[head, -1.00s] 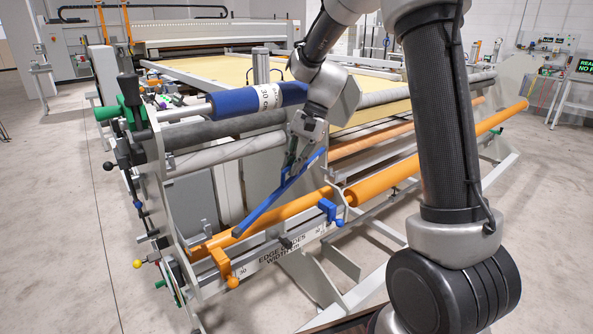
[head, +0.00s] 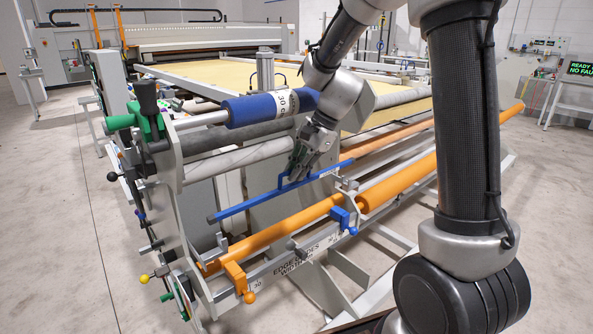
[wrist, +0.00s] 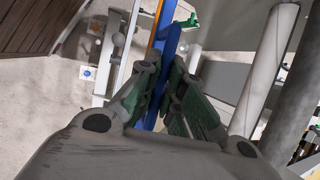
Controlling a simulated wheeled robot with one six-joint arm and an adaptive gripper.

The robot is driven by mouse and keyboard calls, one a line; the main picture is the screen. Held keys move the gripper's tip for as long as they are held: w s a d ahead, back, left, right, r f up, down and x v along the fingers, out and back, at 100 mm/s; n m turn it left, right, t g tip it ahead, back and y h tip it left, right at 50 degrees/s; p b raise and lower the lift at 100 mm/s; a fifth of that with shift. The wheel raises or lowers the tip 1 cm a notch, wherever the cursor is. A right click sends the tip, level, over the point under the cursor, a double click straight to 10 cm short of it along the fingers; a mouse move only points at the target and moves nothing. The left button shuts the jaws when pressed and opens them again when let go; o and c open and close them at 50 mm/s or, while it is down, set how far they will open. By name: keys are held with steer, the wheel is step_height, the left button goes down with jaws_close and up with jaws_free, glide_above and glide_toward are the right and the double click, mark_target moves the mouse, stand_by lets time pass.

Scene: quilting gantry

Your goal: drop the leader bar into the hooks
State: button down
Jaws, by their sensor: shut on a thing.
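In the wrist view the bar (wrist: 170,40) runs upward from between the fingers of my gripper (wrist: 163,88). A grey hook-shaped bracket (head: 345,185) stands near the bar's right end. Another grey bracket (head: 221,243) is below its left end, apart from it; its shape is unclear.
A blue padded roller (head: 258,108) and a grey roller (head: 240,160) lie behind and above the bar. A blue clamp (head: 340,217) and an orange clamp (head: 238,277) sit on the front rail. The left frame plate (head: 180,215) stands close left. Floor at left is clear.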

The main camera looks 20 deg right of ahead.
steer(key=shift+f, duration=0.15)
step_height(320, 180, down, 7)
stand_by(0.8)
steer(key=shift+s, duration=0.1)
steer(key=c, duration=1.5)
jaws_free()
steer(key=shift+o, duration=0.2)
steer(key=v, duration=1.2)
